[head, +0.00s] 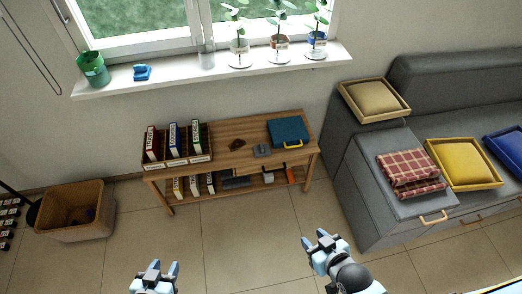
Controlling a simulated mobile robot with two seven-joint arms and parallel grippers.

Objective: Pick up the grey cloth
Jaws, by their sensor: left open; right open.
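I cannot clearly make out a grey cloth. A small grey item (262,150) lies on the top of the wooden shelf table, and a dark grey flat item (236,183) lies on its lower shelf; both are too small to tell if either is cloth. My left gripper (156,268) is open and empty at the bottom edge, over the floor in front of the table. My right gripper (321,239) is open and empty, further right, between the table and the sofa. Neither touches anything.
The wooden table (225,162) holds binders and a teal case (288,133). The grey sofa (370,190) at right bears trays and a red checked cloth (408,168). A wicker basket (75,222) stands at left. Potted plants line the windowsill (170,83). The tiled floor in front is clear.

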